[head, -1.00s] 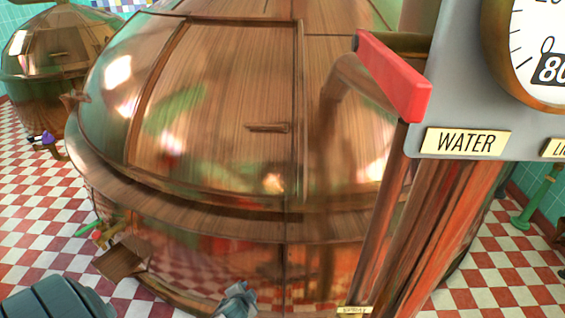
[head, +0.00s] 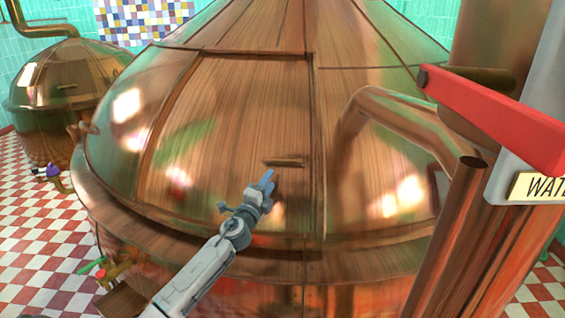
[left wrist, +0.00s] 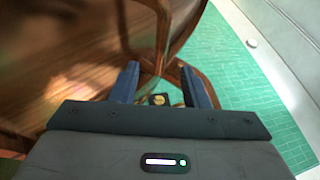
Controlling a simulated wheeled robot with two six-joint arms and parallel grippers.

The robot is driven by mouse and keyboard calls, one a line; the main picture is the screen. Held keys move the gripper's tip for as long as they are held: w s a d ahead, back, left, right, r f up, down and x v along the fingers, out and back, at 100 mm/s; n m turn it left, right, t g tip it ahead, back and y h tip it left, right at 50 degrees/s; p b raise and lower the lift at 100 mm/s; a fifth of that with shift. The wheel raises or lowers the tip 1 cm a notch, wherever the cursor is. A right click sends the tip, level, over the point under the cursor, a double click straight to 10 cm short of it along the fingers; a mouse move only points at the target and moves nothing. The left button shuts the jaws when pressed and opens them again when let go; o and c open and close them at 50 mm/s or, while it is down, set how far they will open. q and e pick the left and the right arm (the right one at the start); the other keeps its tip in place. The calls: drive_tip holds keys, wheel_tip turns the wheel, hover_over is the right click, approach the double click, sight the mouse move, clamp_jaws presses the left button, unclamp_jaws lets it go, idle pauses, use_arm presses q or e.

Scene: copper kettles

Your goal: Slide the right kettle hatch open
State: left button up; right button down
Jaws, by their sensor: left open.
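The large copper kettle (head: 120,175) fills the middle of the head view. Its domed front has a hatch panel (head: 235,100) framed by raised seams, and it looks closed. A short horizontal bar handle (head: 285,162) sits low on the panel near its right seam. My left gripper (head: 267,178) is just below and left of this handle, pointing up toward it; I cannot tell if they touch. In the left wrist view its two blue fingers stand apart with nothing clearly held between them. My right gripper is not in view.
A red lever (head: 495,115) and bent copper pipe (head: 410,108) stand right of the hatch, near a grey panel with a WATER label (head: 545,186). A smaller kettle (head: 65,80) stands far left. Checkered floor (head: 40,235) is open at left.

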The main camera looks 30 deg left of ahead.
sight(283, 160)
use_arm(q)
drive_tip(key=x, duration=1.1)
drive_tip(key=shift+d+p, duration=0.1)
drive_tip(key=shift+p, duration=0.25)
drive_tip(key=shift+r, duration=0.1)
drive_tip(key=shift+c, duration=0.2)
clamp_jaws()
